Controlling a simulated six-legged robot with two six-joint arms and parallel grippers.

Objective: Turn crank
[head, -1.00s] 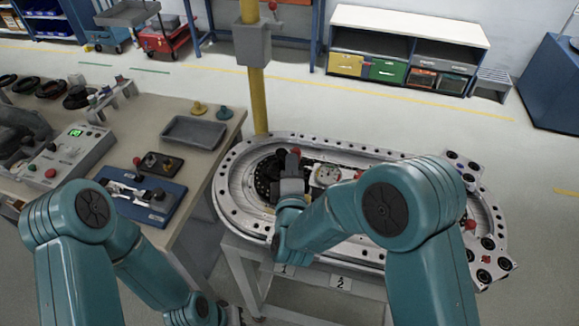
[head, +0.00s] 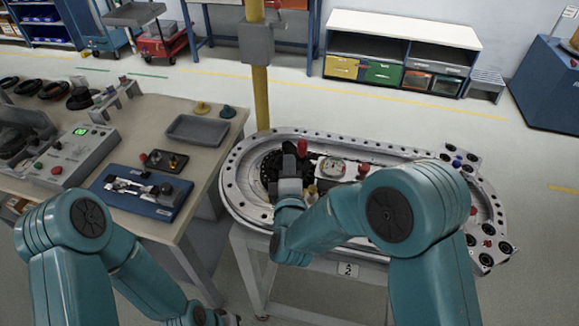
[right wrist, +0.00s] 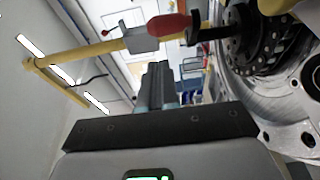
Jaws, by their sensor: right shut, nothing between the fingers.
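The crank handle is a red grip (head: 302,148) at the left end of the oval ring track (head: 236,198), beside a round dark toothed part. In the right wrist view the red handle (right wrist: 168,28) sits on a black arm that reaches toward the dark toothed wheel (right wrist: 262,38). My right gripper (head: 289,150) is just left of the handle in the head view. In the right wrist view its two fingers (right wrist: 156,84) are together and empty, apart from the handle. My left gripper (head: 228,318) is low at the bottom edge, and its jaws do not show clearly.
A yellow post (head: 262,98) stands behind the track. A bench (head: 214,156) at the left carries a grey tray, a blue fixture and a control box. A dial gauge (head: 333,167) and another red knob (head: 363,169) sit right of the handle.

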